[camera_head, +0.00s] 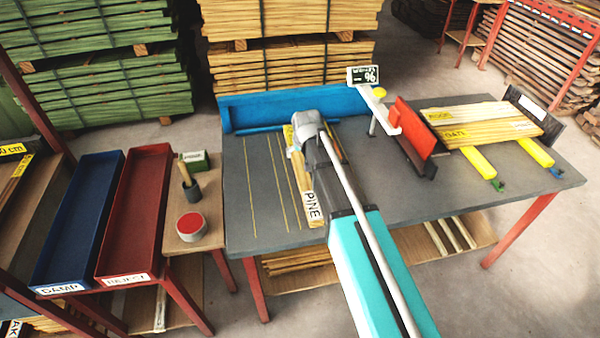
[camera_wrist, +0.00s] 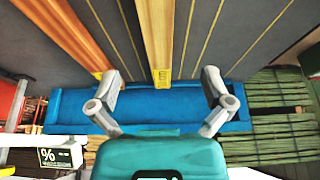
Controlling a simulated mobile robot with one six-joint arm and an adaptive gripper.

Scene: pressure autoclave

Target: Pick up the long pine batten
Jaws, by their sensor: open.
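A pale batten with a white PINE label (camera_head: 313,206) lies lengthwise on the grey table (camera_head: 375,190). In the wrist view a batten (camera_wrist: 156,35) with a yellow end tag runs between my open fingers, with gaps on both sides. My gripper (camera_wrist: 161,77) is open and empty above the table; in the head view my gripper (camera_head: 297,148) is over the batten's far part and hides some of it. A second, orange-brown batten (camera_wrist: 65,38) lies to the left in the wrist view. Its full length is out of view.
A blue fence (camera_head: 285,107) edges the table's back. A red plate (camera_head: 413,128) and labelled boards (camera_head: 480,124) on yellow bars stand to the right. Blue (camera_head: 46,277) and red (camera_head: 110,262) trays and a red-topped tin (camera_head: 191,228) are at left. The table's left strip is clear.

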